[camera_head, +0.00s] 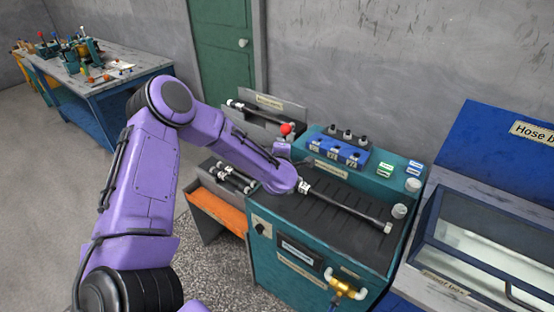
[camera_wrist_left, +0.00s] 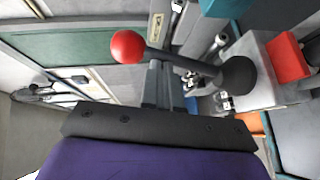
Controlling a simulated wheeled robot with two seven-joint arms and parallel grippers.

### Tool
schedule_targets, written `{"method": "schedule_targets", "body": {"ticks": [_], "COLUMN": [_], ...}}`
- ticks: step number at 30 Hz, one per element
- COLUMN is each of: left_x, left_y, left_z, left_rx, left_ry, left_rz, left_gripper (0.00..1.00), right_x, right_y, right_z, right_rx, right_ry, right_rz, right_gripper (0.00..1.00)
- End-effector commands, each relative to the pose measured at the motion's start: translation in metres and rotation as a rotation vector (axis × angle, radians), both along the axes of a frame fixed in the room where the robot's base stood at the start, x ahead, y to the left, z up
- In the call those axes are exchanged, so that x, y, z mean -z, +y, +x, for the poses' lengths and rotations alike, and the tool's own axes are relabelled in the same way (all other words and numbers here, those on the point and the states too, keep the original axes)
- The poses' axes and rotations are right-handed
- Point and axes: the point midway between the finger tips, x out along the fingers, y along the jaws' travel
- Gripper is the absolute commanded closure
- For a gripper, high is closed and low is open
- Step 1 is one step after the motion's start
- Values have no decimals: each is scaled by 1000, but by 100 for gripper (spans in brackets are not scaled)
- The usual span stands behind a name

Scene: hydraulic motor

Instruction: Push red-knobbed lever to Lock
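The lever's red knob (camera_head: 286,129) shows in the head view just above my left wrist, at the left of the teal machine (camera_head: 322,285). In the left wrist view the red knob (camera_wrist_left: 128,47) is at upper centre-left. Its dark rod (camera_wrist_left: 185,62) slants down to a round black base (camera_wrist_left: 237,76) at the right. My left gripper (camera_wrist_left: 164,66) has its two narrow dark fingers close together, seemingly shut, with their tips by the rod. I cannot tell whether they touch it. The arm hides this gripper in the head view. My right gripper is out of view.
A dark rod with pale ends (camera_head: 350,207) lies on the machine's ribbed black top. A blue block with dark knobs (camera_head: 336,151) stands behind it. A brass fitting (camera_head: 342,287) sticks out in front. A glass-lidded box (camera_head: 480,240) is at the right, a workbench (camera_head: 130,82) far left.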

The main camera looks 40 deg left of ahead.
Motion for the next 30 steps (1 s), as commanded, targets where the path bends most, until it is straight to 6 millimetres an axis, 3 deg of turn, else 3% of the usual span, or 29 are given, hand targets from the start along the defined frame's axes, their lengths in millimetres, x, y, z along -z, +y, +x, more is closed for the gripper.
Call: {"method": "schedule_targets", "body": {"ticks": [25,30], "left_x": [-2,-10], "left_y": [0,-2], "left_z": [13,8], "left_rx": [3,8], "left_ry": [-6,-7], "left_rz": [3,3], "left_gripper": [100,100], "right_x": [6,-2], "right_y": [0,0], "right_z": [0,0], "right_rx": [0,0], "right_ry": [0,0], "right_rz": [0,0], "right_gripper": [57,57]}}
